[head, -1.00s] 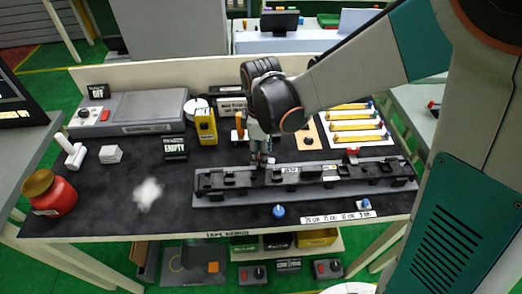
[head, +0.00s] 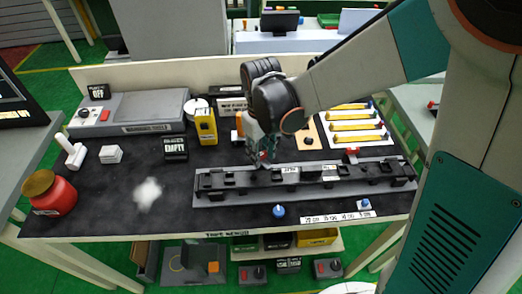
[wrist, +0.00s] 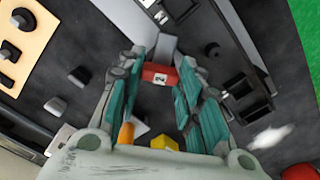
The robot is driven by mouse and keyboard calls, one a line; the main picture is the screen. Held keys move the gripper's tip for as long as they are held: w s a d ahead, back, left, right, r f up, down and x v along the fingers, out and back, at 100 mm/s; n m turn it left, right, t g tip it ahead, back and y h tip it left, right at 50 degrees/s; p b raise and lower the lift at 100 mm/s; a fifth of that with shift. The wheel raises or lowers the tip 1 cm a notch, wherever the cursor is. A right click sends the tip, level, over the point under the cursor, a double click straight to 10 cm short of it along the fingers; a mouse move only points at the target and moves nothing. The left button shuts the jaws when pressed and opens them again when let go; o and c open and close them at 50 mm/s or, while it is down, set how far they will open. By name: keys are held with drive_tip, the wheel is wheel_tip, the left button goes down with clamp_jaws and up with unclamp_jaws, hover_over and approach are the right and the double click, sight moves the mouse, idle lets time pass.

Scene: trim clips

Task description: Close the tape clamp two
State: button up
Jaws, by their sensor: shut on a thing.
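A long black fixture (head: 300,180) on a grey base lies across the front right of the dark table. My gripper (head: 264,162) reaches down to its left part, at the back edge. In the wrist view my gripper (wrist: 161,66) has its teal fingers on either side of a red clamp tab marked 2 (wrist: 160,76), and it is shut on it. A grey piece (wrist: 166,46) adjoins the red tab. In the head view my fingers hide this tab, and I cannot tell how far the clamp is closed.
A red piece (head: 352,152) stands at the fixture's back right. A blue knob (head: 278,211) sits in front. A yellow box (head: 205,126) and a black EMPTY sign (head: 175,148) stand behind left.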

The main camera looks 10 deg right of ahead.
drive_tip(key=m, duration=0.6)
drive_tip(key=shift+m, duration=0.3)
idle(0.4)
drive_tip(key=o, duration=1.1)
drive_tip(key=shift+c, duration=0.2)
